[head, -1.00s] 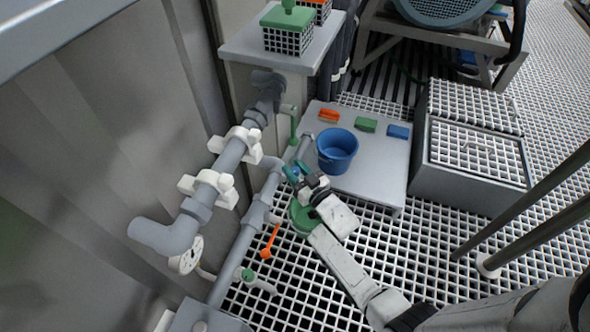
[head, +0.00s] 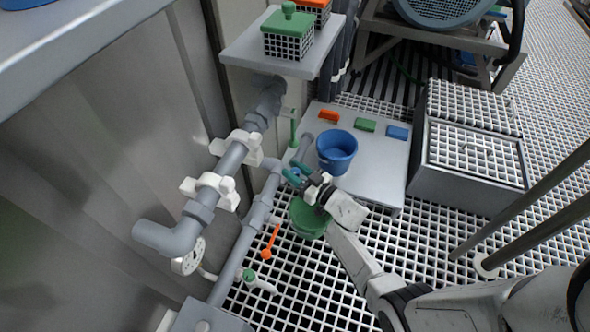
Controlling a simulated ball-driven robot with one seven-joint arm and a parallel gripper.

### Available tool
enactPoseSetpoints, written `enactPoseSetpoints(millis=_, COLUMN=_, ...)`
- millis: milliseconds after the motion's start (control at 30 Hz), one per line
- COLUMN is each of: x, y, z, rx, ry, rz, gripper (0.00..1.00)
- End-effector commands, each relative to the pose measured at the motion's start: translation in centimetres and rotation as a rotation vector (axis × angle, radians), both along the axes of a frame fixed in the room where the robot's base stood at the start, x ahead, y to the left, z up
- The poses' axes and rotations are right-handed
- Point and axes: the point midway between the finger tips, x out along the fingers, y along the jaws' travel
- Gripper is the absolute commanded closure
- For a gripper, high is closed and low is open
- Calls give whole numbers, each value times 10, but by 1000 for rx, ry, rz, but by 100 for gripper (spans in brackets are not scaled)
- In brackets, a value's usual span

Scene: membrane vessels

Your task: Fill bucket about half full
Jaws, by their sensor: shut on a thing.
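A blue bucket (head: 337,146) stands upright on a low grey table, and its inside looks empty. A green bucket (head: 307,219) stands lower, on the white grating below the pipe outlet, partly hidden by my gripper and wrist. I cannot see how much liquid is in it. My gripper (head: 294,174) is at the end of a grey pipe above the green bucket. It is shut on a small blue valve handle (head: 293,170), mostly hidden by the fingers.
Grey pipes (head: 236,162) with white clamps run along the wall at left. An orange handle (head: 270,241) and a green valve (head: 249,275) sit lower on the pipework. Orange, green and blue blocks (head: 365,125) lie on the low table (head: 376,180). A grey box (head: 470,155) stands to its right.

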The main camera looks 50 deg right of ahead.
Motion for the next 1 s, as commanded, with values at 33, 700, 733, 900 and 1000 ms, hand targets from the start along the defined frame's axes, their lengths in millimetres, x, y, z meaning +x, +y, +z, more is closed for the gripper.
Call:
enactPoseSetpoints(millis=33, x=0, y=-2, z=1, rx=1, ry=-1, rz=22, gripper=94)
enactPoseSetpoints(millis=700, x=-1, y=-3, z=-5, rx=-1, ry=0, rz=566, gripper=94)
enactPoseSetpoints(millis=733, x=-1, y=-3, z=-5, rx=0, ry=0, rz=587, gripper=94)
enactPoseSetpoints(millis=900, x=-1, y=-1, z=-4, rx=0, ry=1, rz=690, gripper=94)
enactPoseSetpoints(millis=1000, x=-1, y=-1, z=-3, rx=0, ry=0, rz=734, gripper=94)
